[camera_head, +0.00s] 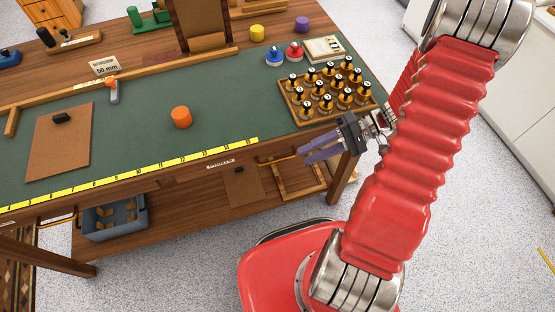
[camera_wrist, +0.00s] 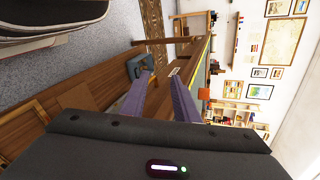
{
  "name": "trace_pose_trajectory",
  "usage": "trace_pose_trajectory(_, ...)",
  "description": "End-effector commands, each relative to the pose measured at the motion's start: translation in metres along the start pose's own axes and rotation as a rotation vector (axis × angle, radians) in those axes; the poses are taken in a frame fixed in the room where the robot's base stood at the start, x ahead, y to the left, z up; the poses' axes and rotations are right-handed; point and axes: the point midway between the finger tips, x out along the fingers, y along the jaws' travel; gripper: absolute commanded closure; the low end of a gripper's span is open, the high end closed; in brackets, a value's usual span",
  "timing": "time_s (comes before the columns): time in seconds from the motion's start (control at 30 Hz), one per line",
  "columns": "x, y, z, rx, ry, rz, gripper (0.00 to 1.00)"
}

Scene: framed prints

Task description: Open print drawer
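The workbench (camera_head: 230,185) has a drawer front (camera_head: 205,174) along its wooden front edge, below the green top. A small white label (camera_head: 221,163) is on it; its writing is too small to read. It also shows in the wrist view (camera_wrist: 174,71). A brass bar handle (camera_head: 279,155) is on the front at the right end. The drawer looks flush with the bench. My gripper (camera_head: 304,154) has purple fingers pointing left, just right of the handle. In the wrist view its fingers (camera_wrist: 160,82) are apart with nothing between them. I cannot tell whether they touch the handle.
A wooden rack (camera_head: 330,91) of black-and-yellow knobbed tools stands on the bench above my gripper. A grey bin (camera_head: 115,221) is on the lower shelf. Floor in front is clear.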

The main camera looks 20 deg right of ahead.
Motion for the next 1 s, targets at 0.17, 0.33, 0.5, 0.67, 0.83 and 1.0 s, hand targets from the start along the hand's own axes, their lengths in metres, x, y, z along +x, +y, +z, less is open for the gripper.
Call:
trace_pose_trajectory(0.17, -0.002, 0.028, -0.009, 0.015, 0.064, -0.139, 0.72)
trace_pose_trajectory(0.33, -0.005, 0.053, -0.018, 0.017, 0.139, -0.262, 0.72)
trace_pose_trajectory(0.5, -0.007, 0.072, -0.023, 0.015, 0.209, -0.352, 0.72)
trace_pose_trajectory(0.67, -0.007, 0.08, -0.025, 0.012, 0.239, -0.387, 0.72)
trace_pose_trajectory(0.83, -0.007, 0.08, -0.026, 0.01, 0.242, -0.388, 0.72)
trace_pose_trajectory(1.0, -0.007, 0.08, -0.026, 0.01, 0.241, -0.388, 0.72)
